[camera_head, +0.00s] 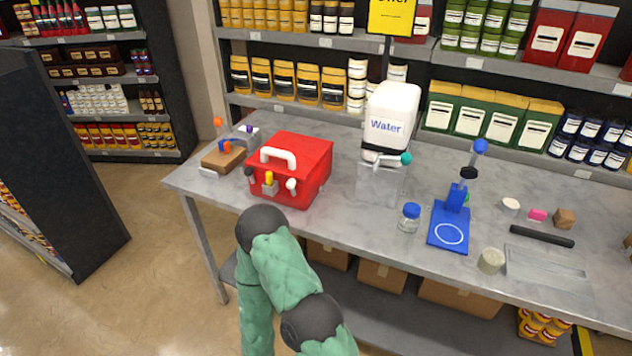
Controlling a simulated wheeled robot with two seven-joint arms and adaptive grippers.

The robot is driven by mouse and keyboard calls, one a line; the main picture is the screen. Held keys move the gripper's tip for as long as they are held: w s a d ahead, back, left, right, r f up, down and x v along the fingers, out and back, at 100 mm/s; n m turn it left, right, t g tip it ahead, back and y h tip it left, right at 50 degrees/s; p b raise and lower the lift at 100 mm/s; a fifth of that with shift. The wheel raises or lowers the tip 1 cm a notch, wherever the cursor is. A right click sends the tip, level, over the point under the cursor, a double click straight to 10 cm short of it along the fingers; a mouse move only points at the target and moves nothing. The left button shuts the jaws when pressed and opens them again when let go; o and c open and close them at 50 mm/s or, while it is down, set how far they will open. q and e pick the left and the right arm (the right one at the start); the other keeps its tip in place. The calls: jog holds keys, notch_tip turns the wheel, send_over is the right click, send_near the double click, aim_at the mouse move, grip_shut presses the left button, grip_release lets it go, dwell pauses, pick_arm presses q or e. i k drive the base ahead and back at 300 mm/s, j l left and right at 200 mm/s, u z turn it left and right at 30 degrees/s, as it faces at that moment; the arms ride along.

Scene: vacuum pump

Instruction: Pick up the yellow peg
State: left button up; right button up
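The yellow peg (269,178) is small and upright, at the front face of the red box (306,153), between a dark knob on its left and a white knob on its right. A small grey piece sits just under or around the peg's lower end; I cannot tell whether the peg is seated in it. One of my green arms with dark joints rises at the bottom middle, and its bent joint is in front of the table edge below the red box. Neither of my grippers shows in this view.
The red box stands on a grey marble table (340,222). A wooden block (223,158) is to its left. To its right are a water container (390,118), a blue-capped jar (409,218) and a blue stand (450,226). Stocked shelves are behind the table.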

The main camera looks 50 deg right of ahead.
aim_at(269, 175)
jog(key=z, duration=1.4)
jog(key=i+j, duration=0.1)
jog(key=j, duration=0.05)
